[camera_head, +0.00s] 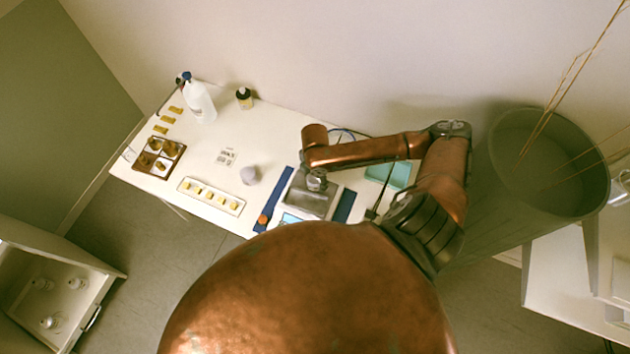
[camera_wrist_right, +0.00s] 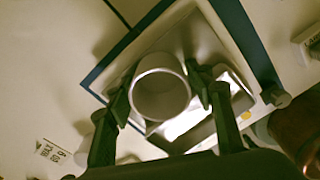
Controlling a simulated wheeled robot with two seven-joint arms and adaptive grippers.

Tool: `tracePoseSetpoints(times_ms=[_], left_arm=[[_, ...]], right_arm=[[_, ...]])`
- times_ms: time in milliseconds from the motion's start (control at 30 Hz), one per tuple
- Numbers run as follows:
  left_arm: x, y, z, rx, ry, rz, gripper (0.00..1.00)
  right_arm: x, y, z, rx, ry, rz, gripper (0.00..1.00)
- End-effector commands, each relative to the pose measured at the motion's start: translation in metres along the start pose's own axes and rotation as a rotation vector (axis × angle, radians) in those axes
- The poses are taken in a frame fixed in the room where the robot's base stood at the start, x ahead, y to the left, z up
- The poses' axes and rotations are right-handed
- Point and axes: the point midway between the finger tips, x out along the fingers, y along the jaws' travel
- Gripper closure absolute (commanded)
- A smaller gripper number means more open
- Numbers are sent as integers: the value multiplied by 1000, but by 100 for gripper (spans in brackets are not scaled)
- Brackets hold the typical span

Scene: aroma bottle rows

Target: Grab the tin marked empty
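A round, grey open tin (camera_wrist_right: 160,96) sits between the two fingers of my right gripper in the right wrist view, its mouth facing the camera. In the head view my right gripper (camera_head: 317,182) is over a silver device (camera_head: 308,200) with a lit display, and the tin is hard to make out there. I cannot read any marking on the tin. A small printed label (camera_wrist_right: 48,151) lies to the lower left in the wrist view. My left gripper is not in view.
On the white table (camera_head: 180,190) stand a white bottle (camera_head: 199,102), a small dark bottle (camera_head: 244,97), a brown tray (camera_head: 158,157), a white strip tray (camera_head: 211,196) and a pale round object (camera_head: 249,175). A large grey bin (camera_head: 490,195) is at the right.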

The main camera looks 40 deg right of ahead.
Motion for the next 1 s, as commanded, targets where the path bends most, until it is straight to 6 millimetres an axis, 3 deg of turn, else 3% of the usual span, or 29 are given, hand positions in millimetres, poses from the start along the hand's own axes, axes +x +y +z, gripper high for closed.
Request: tracePoseSetpoints(times_ms=[400,767,1000], left_arm=[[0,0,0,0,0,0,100],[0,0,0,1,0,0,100],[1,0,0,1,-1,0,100]], right_arm=[[0,0,0,0,0,0,81],[-6,1,0,0,0,1,81],[-35,0,-2,-2,1,2,81]])
